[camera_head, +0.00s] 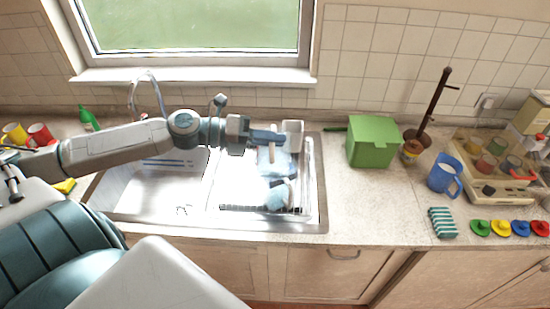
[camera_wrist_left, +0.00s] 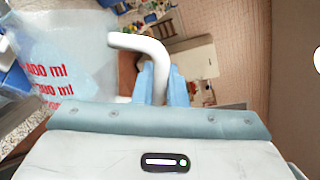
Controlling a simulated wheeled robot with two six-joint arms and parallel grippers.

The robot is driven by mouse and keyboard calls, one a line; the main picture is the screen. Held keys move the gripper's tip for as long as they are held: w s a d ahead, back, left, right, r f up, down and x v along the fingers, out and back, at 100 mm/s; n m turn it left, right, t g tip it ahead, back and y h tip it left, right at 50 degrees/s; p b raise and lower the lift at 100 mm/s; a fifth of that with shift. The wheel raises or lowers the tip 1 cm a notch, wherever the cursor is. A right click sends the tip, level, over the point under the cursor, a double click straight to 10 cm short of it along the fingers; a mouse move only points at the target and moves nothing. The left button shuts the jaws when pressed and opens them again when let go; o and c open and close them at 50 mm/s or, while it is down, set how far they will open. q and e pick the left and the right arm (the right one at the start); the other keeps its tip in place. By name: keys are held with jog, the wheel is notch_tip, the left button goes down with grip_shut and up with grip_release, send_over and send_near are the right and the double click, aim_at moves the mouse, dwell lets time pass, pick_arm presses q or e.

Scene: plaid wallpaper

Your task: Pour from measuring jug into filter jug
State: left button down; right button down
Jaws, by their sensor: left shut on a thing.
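My left gripper (camera_head: 268,135) is over the right part of the sink. Its blue fingers (camera_wrist_left: 158,85) are shut on the white handle (camera_wrist_left: 150,45) of the measuring jug (camera_wrist_left: 70,50), which is clear with red "ml" marks. In the head view the jug (camera_head: 293,130) is a pale shape beside the fingertips; its tilt and contents cannot be told. A translucent bluish thing (camera_head: 277,162) shows below the gripper in the sink area; I cannot tell if it is the filter jug. My right gripper is not in view.
The metal sink (camera_head: 135,195) lies beneath my left arm, with a tap (camera_head: 148,85) behind. On the right counter stand a green box (camera_head: 374,145), a blue jug (camera_head: 445,175), a brown mug stand (camera_head: 430,110), a striped sponge (camera_head: 442,222) and several coloured lids. The counter before the green box is clear.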

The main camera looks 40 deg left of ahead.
aim_at(273, 125)
pick_arm(q)
jog(key=shift+w+a+r+n, duration=0.2)
jog(key=shift+w+r+n, duration=0.2)
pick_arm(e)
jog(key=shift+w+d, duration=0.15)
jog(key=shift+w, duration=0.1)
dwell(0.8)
pick_arm(q)
jog(key=shift+w+a+r, duration=0.2)
jog(key=shift+r, duration=0.1)
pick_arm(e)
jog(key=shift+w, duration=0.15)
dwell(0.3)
pick_arm(q)
jog(key=shift+w+a+r+n+g, duration=0.15)
jog(key=shift+w+r+n+g, duration=0.15)
jog(key=shift+n, duration=0.3)
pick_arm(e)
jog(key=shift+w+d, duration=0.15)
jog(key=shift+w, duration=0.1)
pick_arm(q)
jog(key=shift+w+a+r+n, duration=0.2)
jog(key=shift+w+r+n, duration=0.05)
jog(key=shift+n, duration=0.05)
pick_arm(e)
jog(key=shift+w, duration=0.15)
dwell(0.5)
